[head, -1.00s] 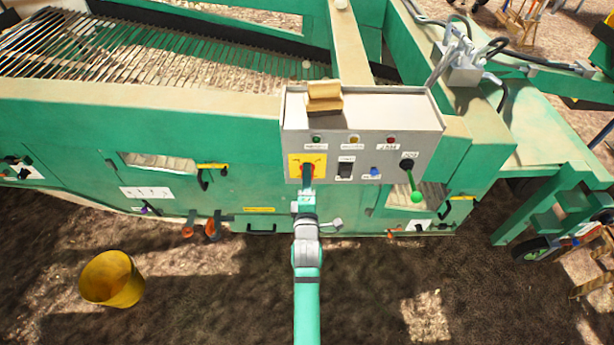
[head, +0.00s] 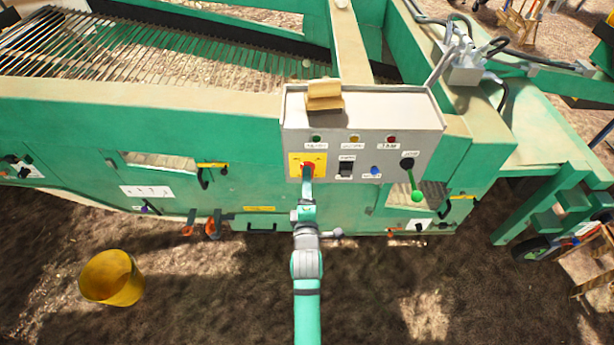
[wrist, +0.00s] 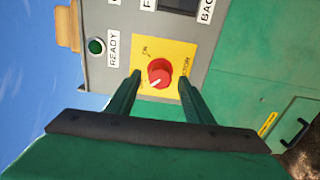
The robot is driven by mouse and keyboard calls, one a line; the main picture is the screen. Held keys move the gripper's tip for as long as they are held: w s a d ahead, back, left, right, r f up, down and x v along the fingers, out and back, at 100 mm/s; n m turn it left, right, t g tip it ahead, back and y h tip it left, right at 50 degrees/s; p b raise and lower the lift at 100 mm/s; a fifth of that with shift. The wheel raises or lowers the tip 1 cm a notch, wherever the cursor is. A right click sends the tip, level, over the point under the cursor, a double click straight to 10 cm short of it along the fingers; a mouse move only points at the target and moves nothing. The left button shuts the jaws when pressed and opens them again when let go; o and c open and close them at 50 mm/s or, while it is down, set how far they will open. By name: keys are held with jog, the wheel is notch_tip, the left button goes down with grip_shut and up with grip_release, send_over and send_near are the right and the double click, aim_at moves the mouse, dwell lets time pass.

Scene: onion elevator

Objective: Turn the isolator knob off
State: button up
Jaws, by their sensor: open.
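The isolator knob (wrist: 159,73) is a round red knob with a white pointer line, on a yellow plate (wrist: 178,48) of the grey control box. In the wrist view the line slants toward the lower left, away from the "ON" label. In the head view the red knob (head: 308,169) shows just above my gripper (head: 307,181). In the wrist view my gripper (wrist: 160,82) is open, one finger on each side of the knob, with gaps visible. I cannot tell how far the fingertips are from the plate.
The grey control box (head: 270,90) carries a green lamp (wrist: 96,46), a black switch (head: 345,169), a blue button (head: 374,171) and a green-tipped lever (head: 416,196). A tan block (head: 324,92) sits on its top edge. A yellow bucket (head: 112,278) stands on the ground at left.

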jog(key=s, duration=0.7)
jog(key=shift+s, duration=0.35)
jog(key=s+f+m+g, duration=0.1)
jog(key=s+f+m, duration=0.25)
jog(key=s, duration=0.65)
jog(key=s+f+m, duration=0.2)
jog(key=s+m, duration=0.2)
jog(key=s, duration=0.5)
jog(key=s+r+m, duration=0.2)
jog(key=s+m, duration=0.3)
jog(key=s, duration=0.4)
jog(key=s+r+m+g, duration=0.1)
jog(key=s+m, duration=0.4)
jog(key=s, duration=0.5)
jog(key=shift+r+m+g, duration=0.3)
jog(key=shift+r+m, duration=0.05)
jog(key=shift+r, duration=0.1)
